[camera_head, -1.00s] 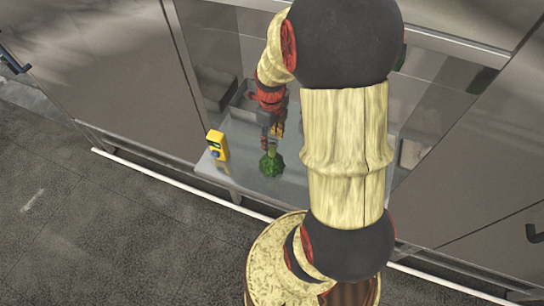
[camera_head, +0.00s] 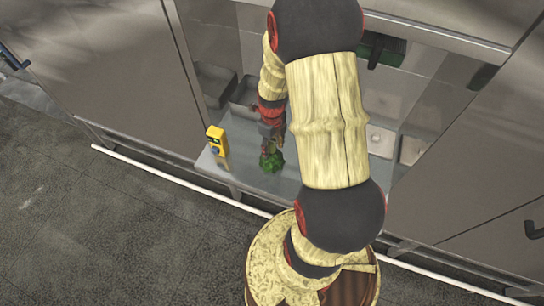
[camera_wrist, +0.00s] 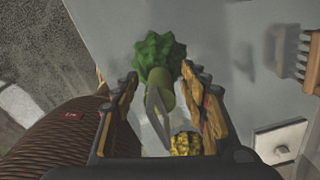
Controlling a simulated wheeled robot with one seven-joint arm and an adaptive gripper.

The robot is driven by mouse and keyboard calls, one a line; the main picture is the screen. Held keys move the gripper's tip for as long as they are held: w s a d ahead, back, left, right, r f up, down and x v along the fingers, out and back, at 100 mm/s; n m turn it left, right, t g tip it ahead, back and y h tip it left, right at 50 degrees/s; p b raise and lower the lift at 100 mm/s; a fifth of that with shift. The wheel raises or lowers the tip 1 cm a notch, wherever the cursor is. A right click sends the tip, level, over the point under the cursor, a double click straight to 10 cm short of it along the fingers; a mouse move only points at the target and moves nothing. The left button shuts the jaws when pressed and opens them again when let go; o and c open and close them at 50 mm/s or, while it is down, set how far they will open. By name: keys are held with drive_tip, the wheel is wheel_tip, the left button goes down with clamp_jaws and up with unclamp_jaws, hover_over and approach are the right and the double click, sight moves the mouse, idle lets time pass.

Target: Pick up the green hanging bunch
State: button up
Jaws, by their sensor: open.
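The green bunch (camera_head: 272,162) is a bumpy dark green clump low at the end of my arm, over the front of the grey table (camera_head: 238,180). In the wrist view the green bunch (camera_wrist: 160,52) has a paler green stem running back between the fingers. My gripper (camera_wrist: 160,74) is open, one finger on each side of the stem, with gaps visible on both sides. In the head view my gripper (camera_head: 270,142) is just above the bunch and partly hides it. I cannot tell what holds the bunch up.
In the wrist view, a yellow bumpy thing (camera_wrist: 186,144) lies near the palm, and a brown toothed piece (camera_wrist: 300,62) is at right.

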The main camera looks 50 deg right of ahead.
drive_tip(key=shift+c, duration=0.8)
clamp_jaws()
